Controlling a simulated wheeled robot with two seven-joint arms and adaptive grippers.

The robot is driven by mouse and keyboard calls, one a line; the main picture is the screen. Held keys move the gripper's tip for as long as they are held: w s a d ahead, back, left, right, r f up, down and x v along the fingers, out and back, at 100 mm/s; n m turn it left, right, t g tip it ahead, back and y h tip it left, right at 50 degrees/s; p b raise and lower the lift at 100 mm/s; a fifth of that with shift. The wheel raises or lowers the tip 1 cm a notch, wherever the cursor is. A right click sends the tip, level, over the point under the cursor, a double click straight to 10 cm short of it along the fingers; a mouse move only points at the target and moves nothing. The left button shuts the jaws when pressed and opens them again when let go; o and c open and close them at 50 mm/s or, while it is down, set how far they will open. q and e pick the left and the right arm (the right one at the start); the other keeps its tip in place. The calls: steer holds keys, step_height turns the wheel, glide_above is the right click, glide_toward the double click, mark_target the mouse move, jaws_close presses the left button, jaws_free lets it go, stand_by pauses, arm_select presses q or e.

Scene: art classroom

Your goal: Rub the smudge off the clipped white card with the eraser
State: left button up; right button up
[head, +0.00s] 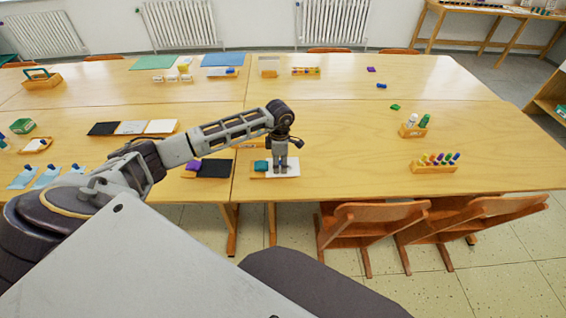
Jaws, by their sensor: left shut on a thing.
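The white card (292,167) lies on a small wooden board at the near edge of the table, with a teal block (260,166) at its left end. My left gripper (282,170) points down over the card, its fingertips at or just above the card's surface. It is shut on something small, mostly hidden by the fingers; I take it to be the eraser. The smudge cannot be made out; the gripper covers the middle of the card. I cannot tell whether the held thing touches the card. My right gripper is not in view.
A black card with a purple block (194,165) lies close on the left, below my forearm. A wooden rack of colored pens (435,167) and a bottle holder (412,131) stand to the right. The table between them and the card is clear. Chairs (365,220) stand at the front edge.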

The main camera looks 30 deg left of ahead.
arm_select(q)
steer(key=shift+s+a, duration=0.6)
steer(key=shift+a, duration=0.35)
steer(key=shift+f, duration=0.1)
steer(key=shift+w+a+b, duration=0.35)
steer(key=shift+w, duration=0.05)
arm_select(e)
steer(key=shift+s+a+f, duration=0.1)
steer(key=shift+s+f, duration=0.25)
arm_select(q)
steer(key=shift+w+d+b, duration=0.25)
steer(key=shift+w+d, duration=0.25)
steer(key=shift+d, duration=0.3)
steer(key=shift+w+d+b, duration=0.2)
steer(key=shift+w+d, duration=0.3)
steer(key=shift+d, duration=0.25)
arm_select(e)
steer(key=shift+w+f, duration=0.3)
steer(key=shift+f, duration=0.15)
